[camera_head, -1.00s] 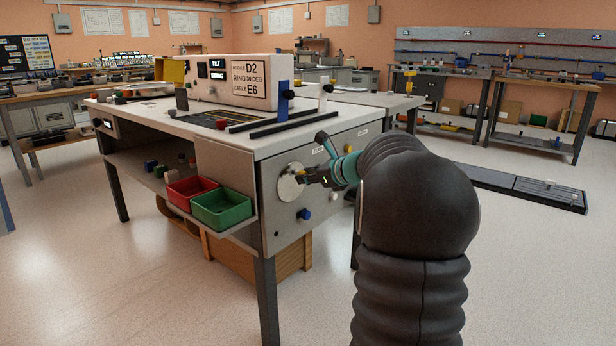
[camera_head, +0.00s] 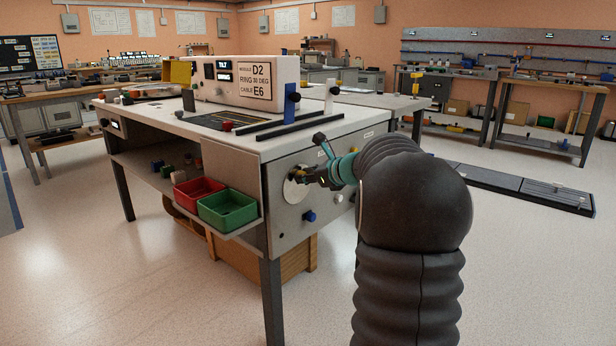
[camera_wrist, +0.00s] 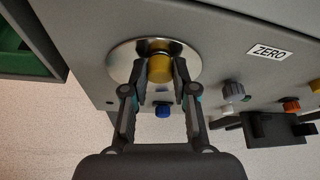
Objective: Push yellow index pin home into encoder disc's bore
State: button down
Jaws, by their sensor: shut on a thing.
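The encoder disc (camera_head: 291,193) is a round pale metal plate on the side panel of the workbench. It also shows in the wrist view (camera_wrist: 122,62), where the yellow index pin (camera_wrist: 159,68) stands in front of its middle. My gripper (camera_wrist: 159,78) is shut on the yellow pin, one finger at each side of it. In the head view my gripper (camera_head: 304,176) is at the disc and hides part of it. The bore is hidden behind the pin and fingers, so I cannot tell how deep the pin sits.
A blue knob (camera_wrist: 163,110) sits below the disc. A ZERO label (camera_wrist: 269,51), a grey knob (camera_wrist: 233,89) and an orange knob (camera_wrist: 291,106) are to the right. The green bin (camera_head: 228,208) and red bin (camera_head: 197,191) are left of the panel.

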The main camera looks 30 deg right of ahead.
jog(key=c, duration=0.8)
grip_release()
jog(key=shift+w+a, duration=0.1)
jog(key=shift+w, duration=0.05)
jog(key=shift+c, duration=0.2)
jog(key=f+v, duration=0.1)
jog(key=v, duration=1.4)
jog(key=shift+s+d, duration=0.4)
jog(key=shift+s, duration=0.2)
